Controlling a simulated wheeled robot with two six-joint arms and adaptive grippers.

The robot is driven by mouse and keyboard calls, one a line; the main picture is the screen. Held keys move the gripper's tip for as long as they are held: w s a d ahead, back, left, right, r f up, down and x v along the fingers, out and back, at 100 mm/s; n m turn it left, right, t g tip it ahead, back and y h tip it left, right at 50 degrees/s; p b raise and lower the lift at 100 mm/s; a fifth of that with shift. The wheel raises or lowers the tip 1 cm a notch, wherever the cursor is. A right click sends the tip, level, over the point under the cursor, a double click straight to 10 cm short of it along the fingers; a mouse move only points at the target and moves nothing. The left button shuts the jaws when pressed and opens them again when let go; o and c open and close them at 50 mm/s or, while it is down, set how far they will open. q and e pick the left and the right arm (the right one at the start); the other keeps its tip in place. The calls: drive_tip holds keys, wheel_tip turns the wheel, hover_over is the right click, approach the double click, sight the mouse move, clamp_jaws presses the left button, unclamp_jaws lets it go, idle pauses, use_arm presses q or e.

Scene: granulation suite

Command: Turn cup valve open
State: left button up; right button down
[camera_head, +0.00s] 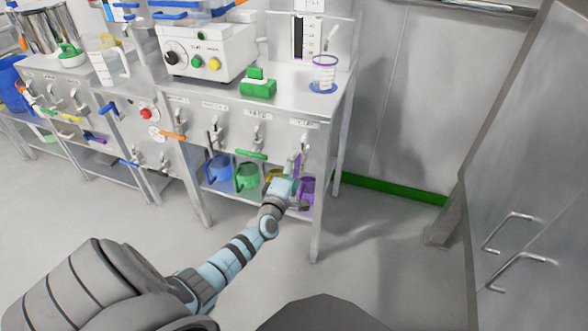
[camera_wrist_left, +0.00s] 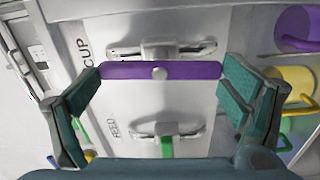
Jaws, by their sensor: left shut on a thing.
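The cup valve has a purple lever handle (camera_wrist_left: 190,71) beside the panel label "CUP" (camera_wrist_left: 84,52). In the left wrist view the handle lies lengthwise along the metal valve body (camera_wrist_left: 160,48), with its pivot near the middle. My left gripper (camera_wrist_left: 162,82) is shut on the handle, with a finger pad at each end of it. In the head view the handle (camera_head: 297,165) stands roughly upright at the right end of the panel, just above my left gripper (camera_head: 283,186). My right gripper is not in view.
The neighbouring feed valve has a green handle (camera_head: 251,154), set across its body. Blue (camera_head: 218,168), green (camera_head: 247,177) and purple (camera_head: 307,190) jugs stand on the lower shelf. A purple-rimmed clear cup (camera_head: 324,72) stands on the bench top. Floor to the right is clear.

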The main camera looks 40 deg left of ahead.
use_arm(q)
drive_tip(key=shift+f+n, duration=0.15)
drive_tip(key=shift+n, duration=0.35)
drive_tip(key=o, duration=0.9)
drive_tip(key=shift+c, duration=0.2)
drive_tip(key=shift+s, duration=0.15)
drive_tip(key=v, duration=1.1)
drive_tip(key=shift+s+d, duration=0.2)
drive_tip(key=shift+s, duration=0.15)
